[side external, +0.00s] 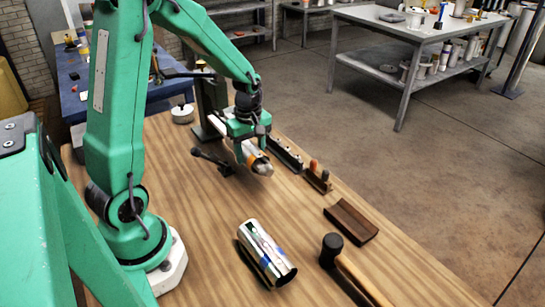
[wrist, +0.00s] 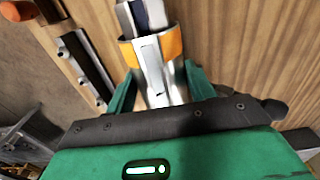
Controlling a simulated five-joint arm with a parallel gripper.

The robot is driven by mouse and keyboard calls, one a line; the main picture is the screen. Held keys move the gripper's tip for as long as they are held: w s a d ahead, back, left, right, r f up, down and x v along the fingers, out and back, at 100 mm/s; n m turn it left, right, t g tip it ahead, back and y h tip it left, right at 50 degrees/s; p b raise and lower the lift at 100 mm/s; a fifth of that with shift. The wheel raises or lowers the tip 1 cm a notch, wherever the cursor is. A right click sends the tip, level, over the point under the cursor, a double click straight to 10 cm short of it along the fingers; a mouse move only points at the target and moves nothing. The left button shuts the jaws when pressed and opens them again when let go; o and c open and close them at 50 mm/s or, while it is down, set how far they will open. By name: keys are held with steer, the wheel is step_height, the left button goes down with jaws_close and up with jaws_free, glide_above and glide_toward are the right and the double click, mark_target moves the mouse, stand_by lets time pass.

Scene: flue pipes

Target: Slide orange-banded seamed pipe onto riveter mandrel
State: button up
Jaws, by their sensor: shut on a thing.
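The orange-banded pipe (side external: 256,159) is held in my gripper (side external: 251,142) over the table, tilted down toward the lower right. In the wrist view the shiny pipe (wrist: 172,75), with a flat seam strip and an orange band (wrist: 172,42) near its far end, lies between the green jaws (wrist: 158,88). The riveter (side external: 208,105) stands dark and upright behind my gripper. A grey and dark bar (wrist: 143,14) shows beyond the banded end; it looks like the mandrel inside the pipe, but how far the pipe sits on it is hidden.
A blue-marked silver pipe (side external: 265,250) lies at the front. A brown cradle (side external: 351,222) stands empty on the right. A mallet (side external: 333,248) lies at the front edge. A tool rack (side external: 286,153) and a small block with orange-topped pieces (side external: 318,180) line the far edge.

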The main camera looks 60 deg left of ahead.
steer(key=shift+f, duration=0.15)
stand_by(0.6)
steer(key=o, duration=1.2)
steer(key=shift+c, duration=0.2)
steer(key=shift+r, duration=3.95)
